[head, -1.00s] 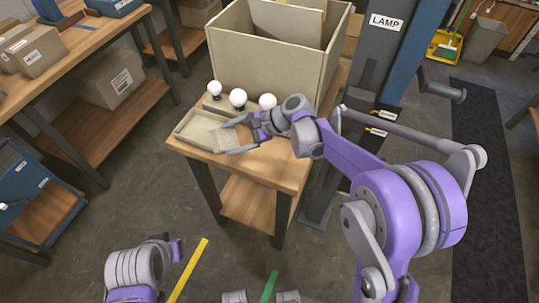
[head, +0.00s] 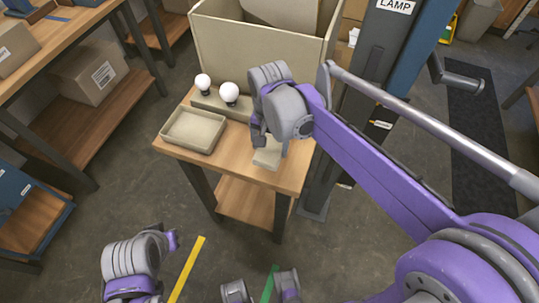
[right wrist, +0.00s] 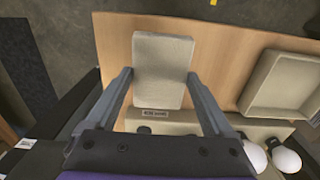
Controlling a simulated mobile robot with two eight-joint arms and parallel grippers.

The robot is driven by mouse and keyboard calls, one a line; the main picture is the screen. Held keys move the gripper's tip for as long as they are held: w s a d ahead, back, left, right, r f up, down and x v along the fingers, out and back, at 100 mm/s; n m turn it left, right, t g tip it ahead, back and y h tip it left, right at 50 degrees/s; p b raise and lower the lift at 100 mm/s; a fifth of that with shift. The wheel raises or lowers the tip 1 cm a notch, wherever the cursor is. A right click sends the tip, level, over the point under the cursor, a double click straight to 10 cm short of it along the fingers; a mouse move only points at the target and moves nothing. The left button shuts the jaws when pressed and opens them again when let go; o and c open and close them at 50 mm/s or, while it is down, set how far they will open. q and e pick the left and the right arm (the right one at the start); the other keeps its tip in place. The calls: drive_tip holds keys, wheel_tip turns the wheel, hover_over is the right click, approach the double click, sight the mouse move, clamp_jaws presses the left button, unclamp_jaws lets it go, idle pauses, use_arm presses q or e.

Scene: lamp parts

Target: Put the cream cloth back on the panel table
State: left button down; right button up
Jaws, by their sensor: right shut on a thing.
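The cream cloth (right wrist: 162,68), a pale folded block, sits between the two fingers of my right gripper (right wrist: 158,75) in the right wrist view. The gripper is shut on it, one finger at each long side. In the head view the cloth (head: 268,154) shows below my right gripper (head: 265,138), low over the front right part of the panel table (head: 232,155). I cannot tell whether it touches the wood. Part of the cloth is hidden by the gripper. My left arm shows at the lower left of the head view, but its fingers do not.
An empty shallow tray (head: 193,130) lies left of the cloth on the table. Behind is a holder (head: 209,101) with white bulbs (head: 229,92). A large open box (head: 265,52) stands at the back, and a post marked LAMP (head: 375,75) is at the right.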

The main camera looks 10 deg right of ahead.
sight(270, 155)
wheel_tip(270, 155, down, 5)
drive_tip(key=o, duration=0.9)
wheel_tip(270, 155, up, 12)
drive_tip(key=shift+p, duration=0.45)
drive_tip(key=s+d+f+n+t, duration=0.1)
drive_tip(key=s+d+f+n, duration=0.1)
drive_tip(key=s+f, duration=0.2)
drive_tip(key=s+d+f+n+t, duration=0.2)
drive_tip(key=s+f, duration=0.1)
drive_tip(key=s, duration=0.3)
drive_tip(key=s+d+f+n+t, duration=0.2)
drive_tip(key=s+f, duration=0.2)
drive_tip(key=s, duration=0.1)
drive_tip(key=shift+d+f+n, duration=0.3)
drive_tip(key=shift+d+n, duration=0.05)
drive_tip(key=shift+n, duration=0.05)
drive_tip(key=r+p, duration=0.2)
drive_tip(key=r, duration=0.1)
drive_tip(key=shift+w, duration=0.35)
